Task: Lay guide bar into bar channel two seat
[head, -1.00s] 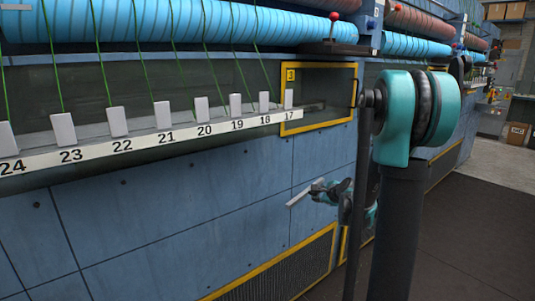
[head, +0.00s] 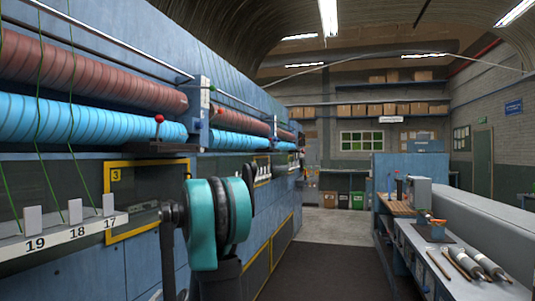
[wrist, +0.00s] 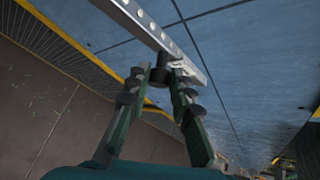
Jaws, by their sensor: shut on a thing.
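The guide bar (wrist: 148,28) is a pale metal bar with a row of holes. In the wrist view it runs diagonally from the top left to the right of centre, in front of the blue machine panels. My gripper (wrist: 162,77) is shut on a dark round grip under the bar and holds it in the air. In the head view my gripper is out of sight. I cannot identify the bar channel two seat in either view.
The blue machine (head: 90,275) runs along the left, with a numbered rail (head: 70,236) and a yellow-framed window (head: 118,174) marked 3. A workbench (head: 425,250) with rollers (head: 470,262) stands at the right. The dark aisle floor (head: 330,262) between them is clear.

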